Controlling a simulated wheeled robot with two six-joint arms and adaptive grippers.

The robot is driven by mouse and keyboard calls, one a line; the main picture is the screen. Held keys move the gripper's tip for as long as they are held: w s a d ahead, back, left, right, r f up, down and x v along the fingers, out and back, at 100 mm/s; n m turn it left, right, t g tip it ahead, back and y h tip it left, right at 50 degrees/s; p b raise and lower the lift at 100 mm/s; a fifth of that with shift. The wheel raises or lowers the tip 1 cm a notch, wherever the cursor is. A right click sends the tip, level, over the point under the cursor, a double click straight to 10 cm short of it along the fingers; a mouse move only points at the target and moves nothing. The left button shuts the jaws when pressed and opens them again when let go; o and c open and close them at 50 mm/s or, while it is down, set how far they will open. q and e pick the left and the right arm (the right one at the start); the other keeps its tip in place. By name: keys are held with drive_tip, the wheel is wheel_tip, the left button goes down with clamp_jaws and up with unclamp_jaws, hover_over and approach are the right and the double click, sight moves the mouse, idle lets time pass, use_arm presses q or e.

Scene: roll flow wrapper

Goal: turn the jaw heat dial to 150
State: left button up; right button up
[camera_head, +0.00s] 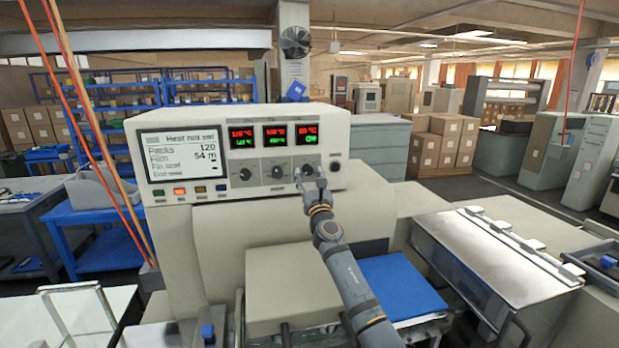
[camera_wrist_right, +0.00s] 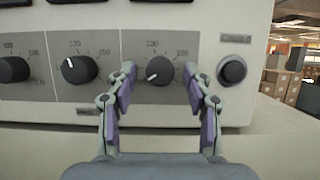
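The wrapper's control panel (camera_head: 262,176) carries three black heat dials in a row: a left dial (camera_wrist_right: 14,69), a middle dial (camera_wrist_right: 79,69) and a right dial (camera_wrist_right: 160,70). Their name labels are too small to read, so I cannot tell which is jaw heat. The right dial's white pointer points down-left; the middle dial's points up-left. My right gripper (camera_wrist_right: 159,72) is open, its fingers on either side of the right dial with visible gaps. In the head view the right gripper (camera_head: 314,184) partly covers that dial. My left gripper is not in view.
A screen (camera_head: 183,156) reads "Heat not set". Red and green displays (camera_head: 274,134) sit above the dials. A round black knob (camera_wrist_right: 232,70) stands just right of the right finger. A blue pad (camera_head: 398,287) and a metal cover (camera_head: 490,262) lie below and right.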

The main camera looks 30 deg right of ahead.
drive_tip(key=c, duration=0.7)
clamp_jaws()
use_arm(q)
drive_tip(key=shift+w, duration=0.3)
